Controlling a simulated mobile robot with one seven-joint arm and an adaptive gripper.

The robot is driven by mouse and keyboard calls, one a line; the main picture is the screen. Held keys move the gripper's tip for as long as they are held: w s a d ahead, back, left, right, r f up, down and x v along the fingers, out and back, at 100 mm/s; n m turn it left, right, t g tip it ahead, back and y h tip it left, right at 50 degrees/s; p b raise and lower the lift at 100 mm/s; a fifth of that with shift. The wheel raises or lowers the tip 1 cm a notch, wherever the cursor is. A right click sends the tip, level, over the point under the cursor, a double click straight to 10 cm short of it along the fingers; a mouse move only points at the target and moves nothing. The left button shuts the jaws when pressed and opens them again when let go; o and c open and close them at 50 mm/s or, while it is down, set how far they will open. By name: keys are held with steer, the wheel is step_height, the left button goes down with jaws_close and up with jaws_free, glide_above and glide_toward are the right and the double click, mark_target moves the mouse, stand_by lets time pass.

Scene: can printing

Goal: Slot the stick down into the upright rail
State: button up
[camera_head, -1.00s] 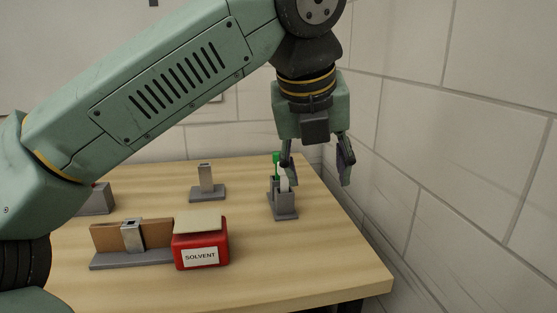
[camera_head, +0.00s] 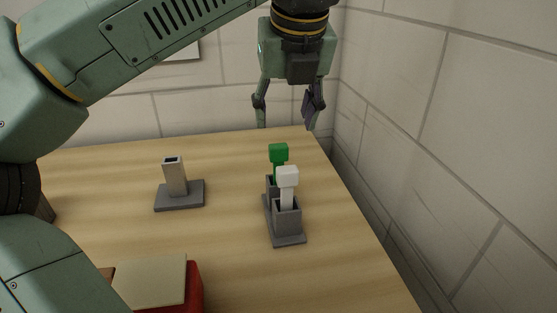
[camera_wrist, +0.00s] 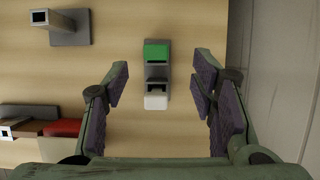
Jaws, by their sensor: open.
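My gripper (camera_head: 287,108) is open and empty, raised above the far right of the table, beyond the stick holder in the head view. The grey holder (camera_head: 286,238) has a green-topped stick (camera_head: 279,153) in its far slot and a white-topped stick (camera_head: 288,178) in its near slot, both upright. In the wrist view the green top (camera_wrist: 157,51) and white top (camera_wrist: 156,102) lie ahead between my open fingers (camera_wrist: 164,90). An upright hollow grey rail (camera_head: 175,177) stands on a flat base to the left. It also shows in the wrist view (camera_wrist: 52,18).
A red solvent box (camera_head: 196,290) with a pale top (camera_head: 150,279) stands at the front left, partly cut off and behind my arm. A wall (camera_head: 430,130) runs close along the table's right side. Bare wooden table (camera_head: 235,170) lies between rail and holder.

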steer(key=x, duration=0.3)
steer(key=shift+f, duration=0.15)
steer(key=shift+a+p+x, duration=0.15)
steer(key=shift+p+x, duration=0.35)
steer(key=shift+x, duration=0.85)
steer(key=shift+a+p+x, duration=0.1)
steer(key=shift+p+x, duration=0.35)
steer(key=shift+x, duration=0.95)
steer(key=shift+s, duration=0.2)
steer(key=shift+c, duration=0.4)
jaws_close()
step_height(320, 180, up, 10)
steer(key=shift+b, duration=0.5)
step_height(320, 180, up, 8)
steer(key=p, duration=0.7)
glide_above(278, 146)
steer(key=shift+f, duration=0.15)
steer(key=shift+w, duration=0.1)
